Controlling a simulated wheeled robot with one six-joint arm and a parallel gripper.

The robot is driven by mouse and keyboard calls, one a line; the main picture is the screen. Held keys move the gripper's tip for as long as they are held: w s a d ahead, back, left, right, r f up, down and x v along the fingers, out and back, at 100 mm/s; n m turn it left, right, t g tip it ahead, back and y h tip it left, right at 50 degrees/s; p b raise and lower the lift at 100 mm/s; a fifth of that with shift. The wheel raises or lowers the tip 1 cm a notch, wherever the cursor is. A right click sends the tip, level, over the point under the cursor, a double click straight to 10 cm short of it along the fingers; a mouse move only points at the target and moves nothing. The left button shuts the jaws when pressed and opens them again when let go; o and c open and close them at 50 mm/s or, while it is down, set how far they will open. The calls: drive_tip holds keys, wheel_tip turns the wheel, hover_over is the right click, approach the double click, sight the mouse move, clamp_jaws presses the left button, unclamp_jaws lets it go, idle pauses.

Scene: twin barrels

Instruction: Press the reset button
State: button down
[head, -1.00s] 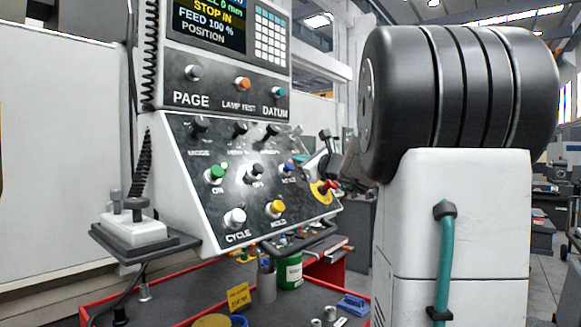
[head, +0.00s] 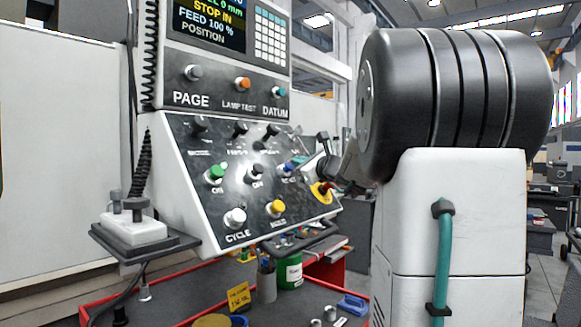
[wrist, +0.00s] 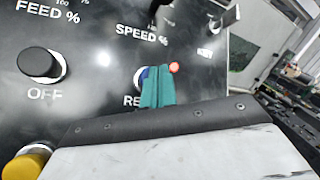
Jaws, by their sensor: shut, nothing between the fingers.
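The blue reset button (head: 286,168) is on the sloped black panel, at the right end of the row with the green ON button and black OFF button. In the wrist view only a blue sliver of the reset button (wrist: 141,76) shows at the left edge of my teal fingers, above a label starting "RE". My gripper (wrist: 158,88) is shut and empty, its fingers covering most of the button. In the head view my gripper (head: 298,160) is small, right by the button. I cannot tell whether the fingertips touch it.
The red emergency stop on its yellow plate (head: 321,192) is just below my wrist. The black OFF button (wrist: 42,65) and yellow HOLD button (wrist: 27,163) lie to the left. A small red light (wrist: 174,66) glows beside my fingers. Switches (head: 270,130) stick out above.

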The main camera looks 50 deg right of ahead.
drive_tip(key=shift+w+f, duration=0.35)
drive_tip(key=shift+w, duration=0.05)
idle(0.6)
idle(0.3)
drive_tip(key=shift+s+r, duration=0.55)
drive_tip(key=shift+s, duration=0.2)
drive_tip(key=shift+s+d+r, duration=0.1)
drive_tip(key=shift+s+r, duration=0.7)
drive_tip(key=shift+s, duration=0.2)
drive_tip(key=shift+s+d+r, duration=0.1)
drive_tip(key=shift+s+r, duration=0.65)
drive_tip(key=shift+s, duration=0.2)
